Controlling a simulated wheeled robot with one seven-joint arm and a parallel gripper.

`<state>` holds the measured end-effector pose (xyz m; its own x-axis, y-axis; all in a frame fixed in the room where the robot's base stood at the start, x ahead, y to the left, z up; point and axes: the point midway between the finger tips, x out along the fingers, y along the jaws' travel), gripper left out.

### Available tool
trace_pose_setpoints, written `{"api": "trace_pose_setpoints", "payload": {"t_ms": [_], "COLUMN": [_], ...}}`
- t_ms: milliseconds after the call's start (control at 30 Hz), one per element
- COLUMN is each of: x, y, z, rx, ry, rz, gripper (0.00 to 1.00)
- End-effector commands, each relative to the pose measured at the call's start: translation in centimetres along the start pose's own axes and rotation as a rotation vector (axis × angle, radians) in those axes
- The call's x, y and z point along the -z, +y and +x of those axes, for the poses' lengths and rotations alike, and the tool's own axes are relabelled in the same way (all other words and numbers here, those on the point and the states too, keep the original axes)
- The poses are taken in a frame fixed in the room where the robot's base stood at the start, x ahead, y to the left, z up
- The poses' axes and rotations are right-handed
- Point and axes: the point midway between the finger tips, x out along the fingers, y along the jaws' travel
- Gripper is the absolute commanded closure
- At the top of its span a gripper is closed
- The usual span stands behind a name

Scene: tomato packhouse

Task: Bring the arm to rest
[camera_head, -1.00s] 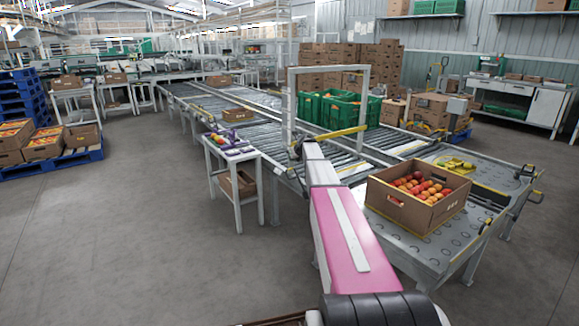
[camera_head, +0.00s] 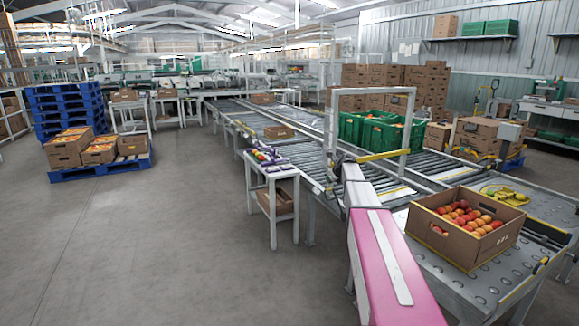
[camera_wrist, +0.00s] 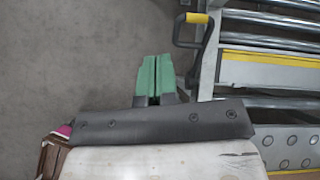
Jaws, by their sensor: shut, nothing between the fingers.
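My arm reaches forward from the bottom of the head view, its pink and white links ending near the conveyor's metal frame. My gripper (camera_wrist: 154,76) shows in the wrist view as two green fingers lying side by side, shut with nothing between them. Grey concrete floor lies below the fingertips. A conveyor side rail with a yellow-gripped black handle (camera_wrist: 190,18) is just to the right of the fingers, apart from them in the picture. In the head view I cannot make out the fingers.
A cardboard box of tomatoes (camera_head: 455,242) stands on the ball-top table (camera_head: 440,285) right of my arm. A small white side table (camera_head: 272,175) is left of it. Green crates (camera_head: 384,134) stand behind on the conveyor. Open floor lies to the left, before the blue pallet (camera_head: 100,171).

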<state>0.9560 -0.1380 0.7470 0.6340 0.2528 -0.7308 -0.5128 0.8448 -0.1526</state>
Motion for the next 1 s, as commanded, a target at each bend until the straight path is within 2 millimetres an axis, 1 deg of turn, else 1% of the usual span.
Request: {"api": "trace_pose_setpoints", "payload": {"t_ms": [33,67,100,267,300,367,400,467,500,567,600,667,700,800,900,1000], "x": [1.9,2.9,4.3,9.5,10.7,12.7,14.0,15.9,17.2,19.0,20.3,22.1,23.4,26.4,29.0,30.9], "y": [2.8,4.2,6.1,12.9,14.6,16.9,18.5,20.9,22.4,24.5,26.0,28.1,29.4,32.6,35.3,37.2], "z": [-0.5,-0.5,-0.6,-1.3,-1.6,-2.2,-2.6,-3.3,-3.9,-4.8,-5.4,-6.4,-7.2,-9.2,-11.2,-12.7], "rx": [-0.018,-0.029,-0.048,-0.138,-0.165,-0.209,-0.241,-0.291,-0.328,-0.383,-0.425,-0.487,-0.532,-0.65,-0.766,-0.863], "ry": [0.028,0.045,0.069,0.148,0.165,0.186,0.198,0.213,0.221,0.228,0.231,0.231,0.227,0.208,0.174,0.136], "rz": [-0.097,-0.167,-0.263,-0.642,-0.738,-0.878,-0.971,-1.112,-1.205,-1.344,-1.435,-1.571,-1.661,-1.88,-2.073,-2.224], "gripper": [1.0,1.0,1.0,1.0,1.0,1.0,1.0,1.0,1.0,1.0,1.0,1.0,1.0,1.0,1.0,1.0]}}
